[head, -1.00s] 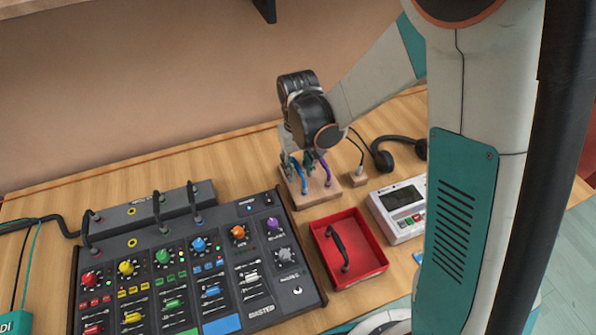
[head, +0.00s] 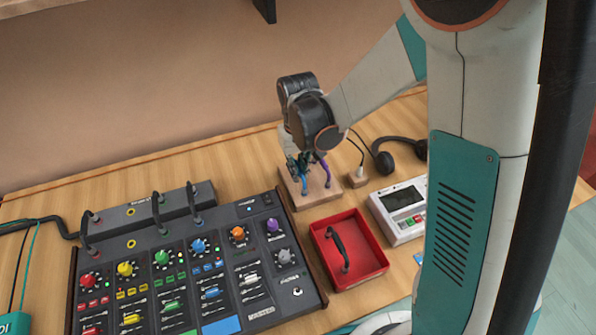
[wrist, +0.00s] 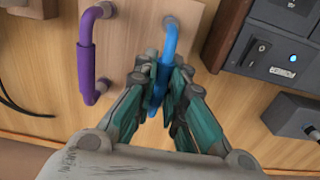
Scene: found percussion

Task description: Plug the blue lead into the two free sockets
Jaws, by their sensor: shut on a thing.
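The blue lead (wrist: 168,48) is a short bent lead on the wooden block (head: 289,185). My gripper (wrist: 163,92) is shut on it, with fingers on both sides of its middle in the wrist view. In the head view my gripper (head: 301,167) is low over the block and partly hides the lead. I cannot tell whether its ends still sit in the block. Two yellow-ringed sockets look empty: one on the rear box (head: 131,211) and one on the mixer's top edge (head: 131,243).
A purple lead (wrist: 87,50) stands beside the blue one on the block. Dark leads (head: 156,205) link the rear box and mixer (head: 200,290). A red tray (head: 375,262) holding a black lead, a white device (head: 402,208) and headphones (head: 400,152) are to the right.

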